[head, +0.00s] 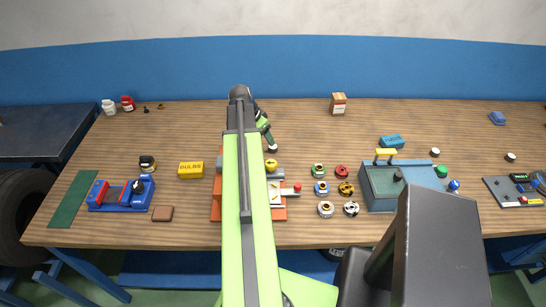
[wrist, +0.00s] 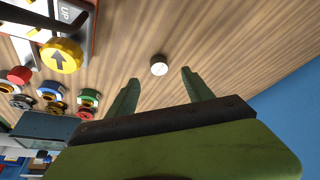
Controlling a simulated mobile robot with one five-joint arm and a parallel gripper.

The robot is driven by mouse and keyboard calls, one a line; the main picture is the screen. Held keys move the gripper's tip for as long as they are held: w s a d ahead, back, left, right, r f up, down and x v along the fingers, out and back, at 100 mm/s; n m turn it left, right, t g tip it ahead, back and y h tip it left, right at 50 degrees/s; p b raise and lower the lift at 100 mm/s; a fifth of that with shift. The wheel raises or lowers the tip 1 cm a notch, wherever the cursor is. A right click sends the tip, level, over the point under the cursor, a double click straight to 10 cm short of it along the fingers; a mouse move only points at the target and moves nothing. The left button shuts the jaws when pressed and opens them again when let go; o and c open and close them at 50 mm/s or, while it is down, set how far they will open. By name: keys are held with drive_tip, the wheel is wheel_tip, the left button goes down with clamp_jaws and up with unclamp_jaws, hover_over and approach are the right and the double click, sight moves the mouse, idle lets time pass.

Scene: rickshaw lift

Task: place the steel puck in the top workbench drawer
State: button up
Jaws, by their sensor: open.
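A small round puck (wrist: 158,66) with a pale metallic top and dark side lies on the wood bench in the wrist view.
An orange-based fixture (head: 216,207) stands beneath my arm. A yellow bulbs box (head: 190,170) and blue vise (head: 110,203) are left. The back middle-right is mostly clear.

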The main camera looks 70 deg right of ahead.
sight(273, 149)
drive_tip(key=b+x, duration=0.6)
drive_tip(key=x, duration=0.2)
drive_tip(key=shift+s+d, duration=0.15)
drive_tip(key=shift+r, duration=0.2)
drive_tip(key=shift+c, duration=0.4)
clamp_jaws()
